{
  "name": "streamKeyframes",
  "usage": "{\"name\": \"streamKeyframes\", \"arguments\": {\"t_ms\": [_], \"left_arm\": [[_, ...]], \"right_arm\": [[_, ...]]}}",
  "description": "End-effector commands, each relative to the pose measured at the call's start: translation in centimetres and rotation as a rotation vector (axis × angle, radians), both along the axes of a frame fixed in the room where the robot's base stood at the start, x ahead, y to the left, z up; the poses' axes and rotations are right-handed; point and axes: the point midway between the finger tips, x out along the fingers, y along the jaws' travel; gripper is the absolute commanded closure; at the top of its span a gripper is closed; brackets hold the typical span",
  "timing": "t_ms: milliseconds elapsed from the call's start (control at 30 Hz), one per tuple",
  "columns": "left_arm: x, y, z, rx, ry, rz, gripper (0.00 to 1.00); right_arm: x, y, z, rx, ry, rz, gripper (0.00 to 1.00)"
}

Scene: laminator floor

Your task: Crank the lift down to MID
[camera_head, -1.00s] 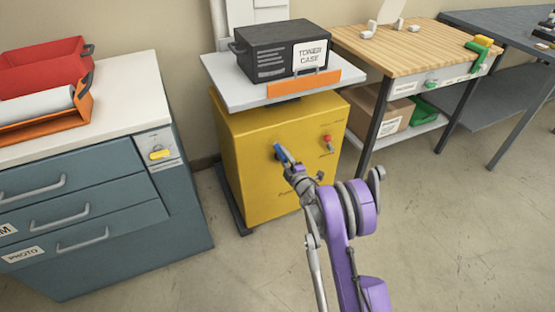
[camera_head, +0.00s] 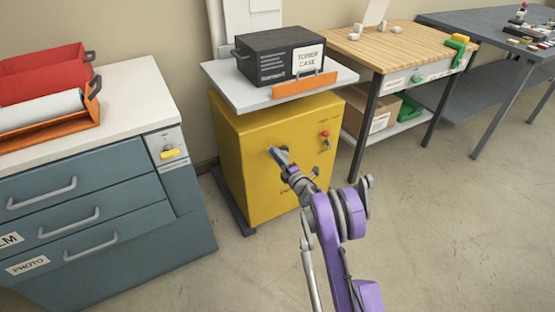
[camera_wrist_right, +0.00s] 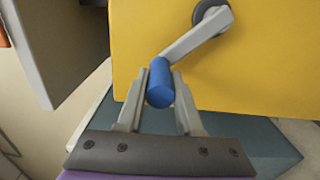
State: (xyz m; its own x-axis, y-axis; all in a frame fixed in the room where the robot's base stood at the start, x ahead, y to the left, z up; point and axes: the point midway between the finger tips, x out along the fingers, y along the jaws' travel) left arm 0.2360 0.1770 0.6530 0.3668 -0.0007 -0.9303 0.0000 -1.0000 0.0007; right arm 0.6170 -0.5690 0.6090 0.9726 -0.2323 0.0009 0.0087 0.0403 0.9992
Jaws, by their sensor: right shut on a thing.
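The yellow lift cabinet (camera_head: 268,165) stands on the floor with a light grey platform (camera_head: 230,84) on top. Its crank has a grey arm (camera_wrist_right: 195,40) running from a dark round hub, and a blue handle (camera_wrist_right: 160,84). In the right wrist view my right gripper (camera_wrist_right: 160,88) is shut on the blue handle, one finger on each side. In the head view my right gripper (camera_head: 285,163) is at the cabinet's front face and partly covers the crank. No MID mark is readable. My left gripper is not in view.
A black toner case (camera_head: 272,55) sits on the platform behind an orange lip (camera_head: 305,84). A red knob (camera_head: 325,134) is on the cabinet front. A blue-grey drawer cabinet (camera_head: 95,215) stands left, a wooden-top bench (camera_head: 400,48) right. The floor in front is clear.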

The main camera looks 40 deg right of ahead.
Motion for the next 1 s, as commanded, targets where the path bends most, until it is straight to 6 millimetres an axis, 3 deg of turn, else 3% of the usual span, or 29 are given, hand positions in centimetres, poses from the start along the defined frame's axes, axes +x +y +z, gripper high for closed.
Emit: {"name": "streamKeyframes", "arguments": {"t_ms": [400,967,1000], "left_arm": [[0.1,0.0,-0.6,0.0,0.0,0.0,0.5],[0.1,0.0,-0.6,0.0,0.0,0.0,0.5],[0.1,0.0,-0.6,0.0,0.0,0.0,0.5]], "right_arm": [[0.2,0.6,-1.7,0.002,0.001,-0.004,1.0],[0.2,0.6,-1.9,0.003,0.002,-0.007,1.0],[0.2,0.5,-1.9,0.003,0.002,-0.007,0.63]]}}
